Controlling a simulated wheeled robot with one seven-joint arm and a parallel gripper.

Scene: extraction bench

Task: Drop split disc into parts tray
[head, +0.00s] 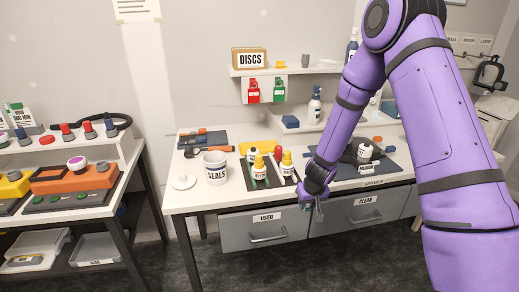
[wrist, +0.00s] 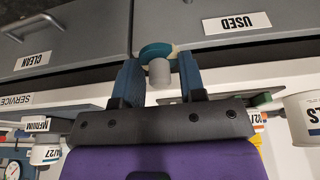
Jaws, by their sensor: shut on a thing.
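My gripper (head: 314,203) is just in front of the bench's front edge, near the gap between the USED and CLEAN drawers. In the wrist view, my gripper (wrist: 159,68) has its two blue fingers closed around a small piece with a grey cylindrical part and a teal rounded rim (wrist: 155,50). This looks like the split disc, though a split cannot be made out. In the head view the held piece is too small to tell clearly.
The bench (head: 190,198) carries a white SEALS cup (head: 215,168), yellow-capped bottles (head: 287,164) on a dark mat and a dark round object at right. Below are the USED drawer (head: 265,230) and CLEAN drawer (head: 362,212), both shut. An orange unit (head: 75,178) stands on the left table.

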